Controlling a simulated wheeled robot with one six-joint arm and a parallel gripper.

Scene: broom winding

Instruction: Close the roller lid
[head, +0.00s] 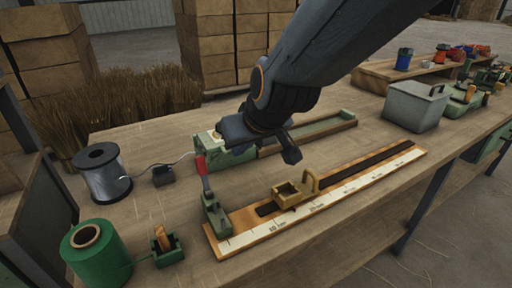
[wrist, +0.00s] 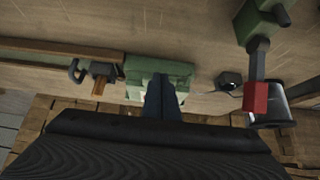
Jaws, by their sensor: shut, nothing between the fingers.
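The green housing (head: 208,157) stands at the left end of a long green-edged rail (head: 330,126) and seems to bear the roller lid. My gripper (head: 222,132) is over its top and hides much of it. In the wrist view the green housing (wrist: 160,70) lies straight ahead of my shut, empty fingers (wrist: 166,84). Their tips overlap its near side; I cannot tell whether they touch it. How far the lid stands open cannot be told.
A red-handled lever (head: 202,167) rises just in front of the housing. A wire spool (head: 103,173) and green twine roll (head: 95,249) stand left. A ruler board (head: 325,205) with a brass slider (head: 287,194) lies in front. A grey box (head: 415,107) is at right.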

